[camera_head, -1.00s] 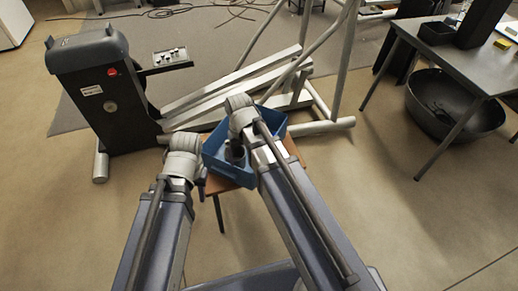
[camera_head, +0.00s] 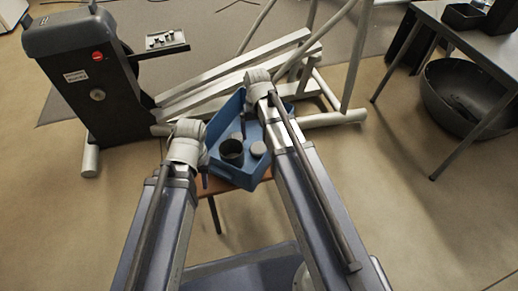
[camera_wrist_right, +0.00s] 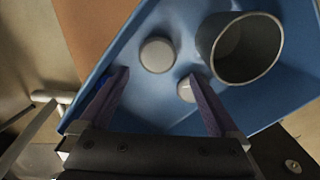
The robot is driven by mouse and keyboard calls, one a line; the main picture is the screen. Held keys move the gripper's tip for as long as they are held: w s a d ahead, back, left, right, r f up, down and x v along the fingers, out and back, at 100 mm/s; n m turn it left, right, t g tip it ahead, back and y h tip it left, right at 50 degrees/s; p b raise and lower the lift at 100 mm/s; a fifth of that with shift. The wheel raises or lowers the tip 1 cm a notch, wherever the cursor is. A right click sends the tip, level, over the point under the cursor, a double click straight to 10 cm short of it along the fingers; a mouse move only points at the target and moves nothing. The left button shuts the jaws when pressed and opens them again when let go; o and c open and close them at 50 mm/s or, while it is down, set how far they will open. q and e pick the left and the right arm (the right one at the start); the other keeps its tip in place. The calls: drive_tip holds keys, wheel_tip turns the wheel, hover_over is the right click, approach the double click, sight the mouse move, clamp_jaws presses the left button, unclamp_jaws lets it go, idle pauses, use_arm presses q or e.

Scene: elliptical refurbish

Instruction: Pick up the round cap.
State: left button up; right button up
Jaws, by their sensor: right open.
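The round cap is a pale disc (camera_head: 259,148) in a blue bin (camera_head: 236,179), right of a dark open cup (camera_head: 231,152). The right wrist view shows the cap (camera_wrist_right: 157,54) left of the grey cup (camera_wrist_right: 240,47). A smaller pale round piece (camera_wrist_right: 186,89) is partly covered by one finger. My right gripper (camera_wrist_right: 158,77) is open over the bin, its fingertips spread to either side below the cap in that picture, holding nothing.
The bin stands on a small brown table (camera_head: 205,190). A grey exercise machine (camera_head: 85,65) with pale rails (camera_head: 230,75) stands behind it. A dark table (camera_head: 470,45) and a black tub (camera_head: 462,95) are at the right. The floor in front is clear.

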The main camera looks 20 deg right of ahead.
sight(258, 147)
drive_tip(key=shift+f, duration=0.2)
drive_tip(key=f+b, duration=0.8)
drive_tip(key=shift+w+d, duration=0.2)
drive_tip(key=shift+d, duration=0.05)
drive_tip(key=shift+r, duration=0.15)
drive_tip(key=c, duration=1.1)
drive_tip(key=shift+r, duration=0.1)
wheel_tip(258, 147, up, 10)
drive_tip(key=p, duration=1)
